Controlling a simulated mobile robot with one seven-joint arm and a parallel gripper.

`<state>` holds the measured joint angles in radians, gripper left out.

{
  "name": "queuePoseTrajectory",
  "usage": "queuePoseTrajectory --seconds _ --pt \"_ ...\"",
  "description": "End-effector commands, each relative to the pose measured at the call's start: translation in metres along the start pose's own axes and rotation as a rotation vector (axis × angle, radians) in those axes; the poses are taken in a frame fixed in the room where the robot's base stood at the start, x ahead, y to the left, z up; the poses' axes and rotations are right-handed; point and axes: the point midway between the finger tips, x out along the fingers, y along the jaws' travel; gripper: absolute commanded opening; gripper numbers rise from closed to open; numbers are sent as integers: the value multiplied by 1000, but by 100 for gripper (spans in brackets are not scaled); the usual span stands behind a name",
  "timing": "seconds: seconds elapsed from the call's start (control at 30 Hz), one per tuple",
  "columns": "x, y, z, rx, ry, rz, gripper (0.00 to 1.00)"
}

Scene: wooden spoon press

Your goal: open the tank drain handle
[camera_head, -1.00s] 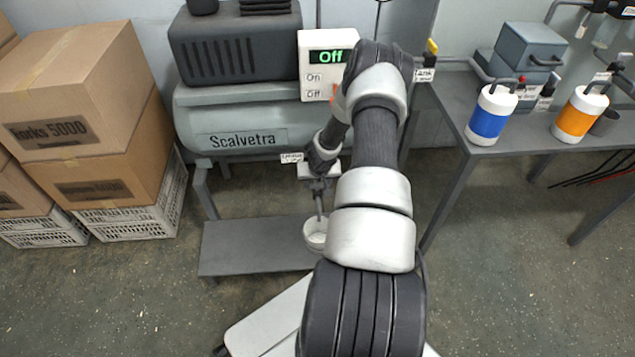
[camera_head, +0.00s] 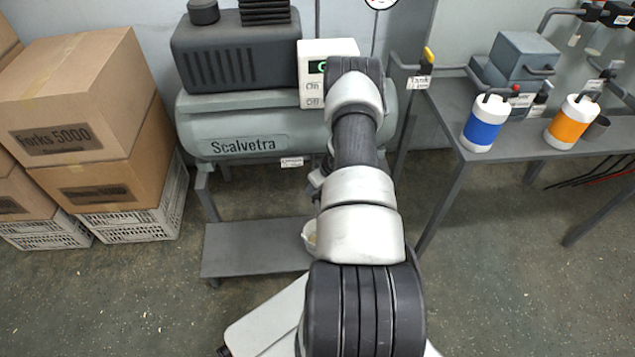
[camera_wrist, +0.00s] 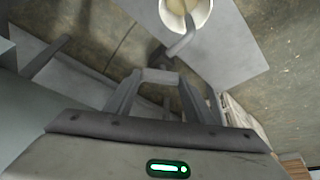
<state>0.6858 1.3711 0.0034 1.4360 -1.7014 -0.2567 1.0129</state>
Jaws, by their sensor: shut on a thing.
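The drain handle (camera_wrist: 161,75) shows in the wrist view as a short pale grey piece between my fingertips. My gripper (camera_wrist: 158,84) is shut on it, one finger on each side. A curved grey drain pipe (camera_wrist: 182,44) lies just beyond the handle and reaches to a white bucket (camera_wrist: 203,12). In the head view, the grey tank (camera_head: 240,122) marked "Scalvetra" stands at the back, with a small tag (camera_head: 291,162) under it. My arm hides the handle and most of my gripper there. How far the handle is turned cannot be told.
The bucket (camera_head: 308,236) stands on a low grey shelf (camera_head: 250,250) under the tank, partly behind my arm. Cardboard boxes (camera_head: 80,90) are stacked at left. A grey table (camera_head: 465,125) with blue and orange canisters is at right. A control box (camera_head: 312,90) is on the tank.

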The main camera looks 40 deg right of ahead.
Motion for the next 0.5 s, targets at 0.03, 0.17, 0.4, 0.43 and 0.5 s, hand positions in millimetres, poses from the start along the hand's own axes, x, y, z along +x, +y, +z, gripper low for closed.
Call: queuePoseTrajectory --seconds 0.03,0.17,0.4,0.43,0.5 --pt "-2 0 -1 -28 -2 -8 26" --pt "0 2 0 -84 0 -33 26" --pt "0 2 0 -156 0 -64 26" --pt "0 2 0 -161 0 -67 26" --pt "0 2 0 -169 0 -70 26"
